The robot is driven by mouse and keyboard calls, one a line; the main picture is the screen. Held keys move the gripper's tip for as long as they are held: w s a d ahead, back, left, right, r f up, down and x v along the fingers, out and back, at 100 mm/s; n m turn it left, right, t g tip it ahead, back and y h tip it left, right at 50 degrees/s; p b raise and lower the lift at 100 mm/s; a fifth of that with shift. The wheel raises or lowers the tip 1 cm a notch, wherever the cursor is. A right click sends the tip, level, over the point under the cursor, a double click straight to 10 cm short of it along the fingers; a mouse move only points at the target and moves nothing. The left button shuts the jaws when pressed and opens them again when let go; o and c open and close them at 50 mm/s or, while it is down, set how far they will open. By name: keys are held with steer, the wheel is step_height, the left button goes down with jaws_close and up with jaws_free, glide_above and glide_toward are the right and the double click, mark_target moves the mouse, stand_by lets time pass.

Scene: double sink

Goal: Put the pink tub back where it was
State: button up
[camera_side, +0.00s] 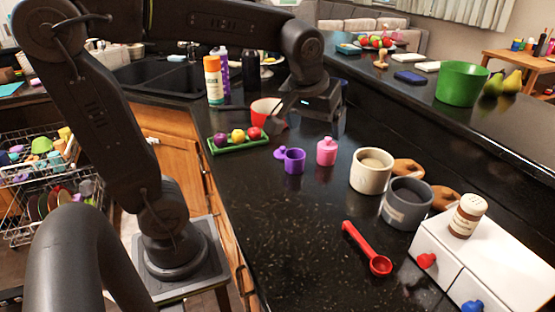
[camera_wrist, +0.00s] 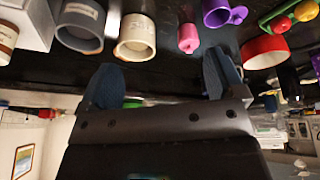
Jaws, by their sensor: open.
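The pink tub (camera_side: 327,152) stands upright on the dark counter, between a small purple cup (camera_side: 294,162) and the cream mug (camera_side: 371,172). In the wrist view the pink tub (camera_wrist: 188,40) shows near the top, right of the cream mug. My gripper (camera_side: 283,112) is above the counter, behind the pink tub and close to the red cup. In the wrist view my gripper (camera_wrist: 163,80) has its two blue fingers wide apart with nothing between them. The pink tub is apart from the fingers.
A red cup (camera_side: 262,112) and a green tray (camera_side: 240,146) of fruit stand left of the tub. A grey mug (camera_side: 405,206), red scoop (camera_side: 367,249) and white drawer box (camera_side: 477,265) are nearer right. The front middle counter is clear. An orange-capped bottle (camera_side: 213,82) stands behind.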

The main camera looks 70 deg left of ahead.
steer(key=s+d+f+m+t+h, duration=0.2)
steer(key=s+d+m, duration=0.3)
steer(key=s, duration=0.5)
steer(key=shift+s+d+f+m, duration=0.3)
steer(key=shift+s+f+m, duration=0.15)
steer(key=shift+m, duration=0.65)
